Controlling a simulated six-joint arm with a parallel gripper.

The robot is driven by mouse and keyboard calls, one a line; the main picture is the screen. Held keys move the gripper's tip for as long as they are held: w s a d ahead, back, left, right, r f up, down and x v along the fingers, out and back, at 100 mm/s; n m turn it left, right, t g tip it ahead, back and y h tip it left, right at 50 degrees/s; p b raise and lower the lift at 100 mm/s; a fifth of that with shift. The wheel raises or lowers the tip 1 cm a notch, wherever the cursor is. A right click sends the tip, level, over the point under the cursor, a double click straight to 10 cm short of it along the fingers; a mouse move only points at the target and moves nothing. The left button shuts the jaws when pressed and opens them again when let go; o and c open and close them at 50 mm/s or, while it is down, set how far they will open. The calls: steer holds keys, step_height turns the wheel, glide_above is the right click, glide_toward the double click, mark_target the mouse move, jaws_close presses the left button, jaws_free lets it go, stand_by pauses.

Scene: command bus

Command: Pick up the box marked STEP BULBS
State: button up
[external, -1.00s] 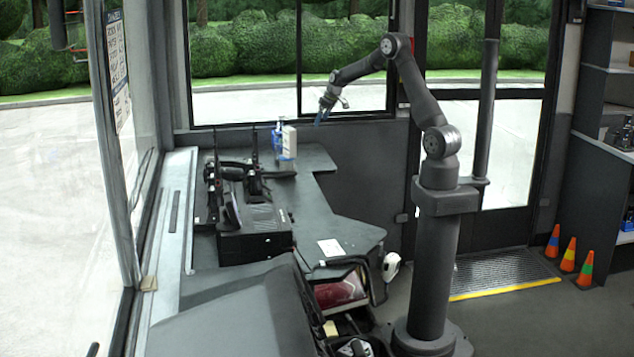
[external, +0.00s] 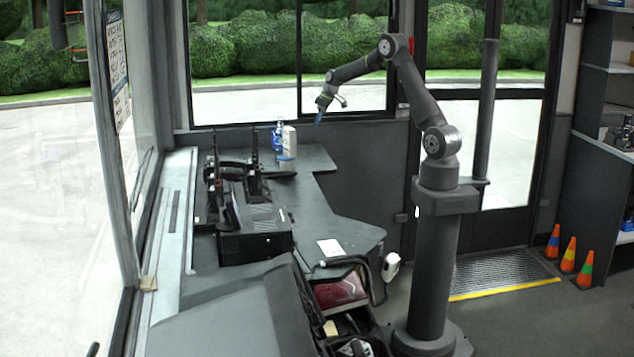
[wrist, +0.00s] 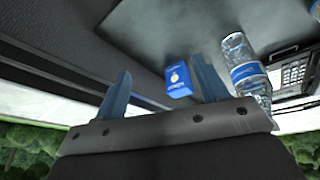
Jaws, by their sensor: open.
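A small blue box with a pale mark (wrist: 178,80) lies on the dark surface in the wrist view. Its print is too small to read, so I cannot confirm that it says STEP BULBS. I cannot pick this box out with certainty in the external view. My gripper (wrist: 162,66) has its two blue fingers spread, with nothing held between them. The box shows between the fingers, nearer the right one, and appears beyond them. In the external view my gripper (external: 320,113) hangs in the air to the right of and above the bottles on the counter.
A clear bottle with a blue label (wrist: 244,72) stands close to the right finger in the wrist view. A keypad device (wrist: 294,72) is farther right. In the external view, a white bottle (external: 289,142) stands on the dark counter (external: 318,158) near radios. The window is behind.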

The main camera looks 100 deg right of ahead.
steer(key=w+a+r+n+g+h, duration=0.15)
steer(key=w+r+n, duration=0.25)
steer(key=w+n, duration=0.6)
steer(key=w+d+r+n+g+h, duration=0.1)
steer(key=w+r+n+g, duration=0.2)
steer(key=w+n, duration=0.75)
steer(key=shift+n+t+y, duration=0.25)
steer(key=shift+n+t, duration=0.1)
steer(key=shift+n, duration=0.6)
steer(key=shift+s+x, duration=0.2)
steer(key=shift+x, duration=2.6)
steer(key=shift+s+x, duration=0.25)
steer(key=shift+x, duration=2.55)
steer(key=shift+s+x, duration=0.2)
steer(key=shift+x, duration=2.6)
steer(key=shift+d, duration=0.1)
steer(key=c, duration=1.1)
